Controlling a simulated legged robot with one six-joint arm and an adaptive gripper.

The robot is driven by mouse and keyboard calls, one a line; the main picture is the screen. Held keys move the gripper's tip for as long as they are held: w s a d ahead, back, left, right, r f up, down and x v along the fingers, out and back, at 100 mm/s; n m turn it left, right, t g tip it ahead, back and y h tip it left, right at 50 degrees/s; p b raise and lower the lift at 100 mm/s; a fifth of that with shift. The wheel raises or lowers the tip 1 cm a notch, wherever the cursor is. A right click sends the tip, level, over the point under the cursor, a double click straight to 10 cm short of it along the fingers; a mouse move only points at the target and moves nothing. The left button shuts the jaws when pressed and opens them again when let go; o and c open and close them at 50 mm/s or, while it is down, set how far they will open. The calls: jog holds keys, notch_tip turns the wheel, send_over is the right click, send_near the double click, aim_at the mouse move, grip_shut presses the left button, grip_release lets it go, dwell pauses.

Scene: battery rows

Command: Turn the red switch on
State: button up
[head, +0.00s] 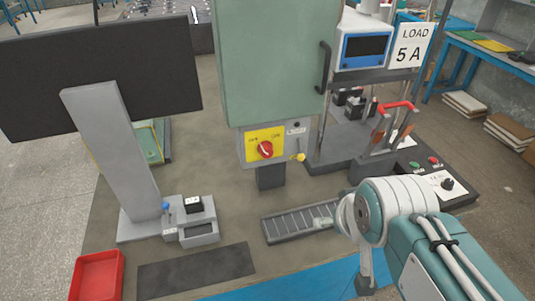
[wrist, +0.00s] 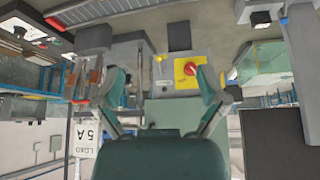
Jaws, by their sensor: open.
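The red switch (head: 265,150) is a round knob on a yellow plate (head: 251,156), on the front of a grey box (head: 248,139) below a green cabinet. Small labels sit above the knob on both sides; its exact setting is too small to tell. In the wrist view, which looks upside down, the red switch (wrist: 190,68) lies ahead, close to the right finger's tip in the picture. My gripper (wrist: 160,83) is open with nothing between its fingers, and does not visibly touch the switch. In the head view my arm's wrist hides most of the gripper, right of and below the box.
The green cabinet (head: 270,60) overhangs the switch box. A small yellow knob (head: 299,157) sits right of the plate. A rack with a red handle (head: 396,105) and a control panel stand right. A grey slotted tray (head: 299,219) lies below. A dark screen (head: 100,70) stands left.

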jog(key=w+a+f+n+t, duration=0.1)
jog(key=w+f+t, duration=0.2)
jog(key=w, duration=0.6)
jog(key=w+a+f+t, duration=0.2)
jog(key=w+f, duration=0.1)
jog(key=w, duration=0.5)
jog(key=n+t+y, duration=0.2)
jog(key=t+y, duration=0.1)
jog(key=t, duration=0.3)
send_near(268, 154)
jog(key=w, duration=0.3)
jog(key=w+a, duration=0.1)
jog(key=w, duration=0.3)
jog(key=w+a, duration=0.1)
jog(key=w, duration=0.2)
jog(key=shift+w+f, duration=0.2)
jog(key=shift+f, duration=0.1)
jog(key=c, duration=1.1)
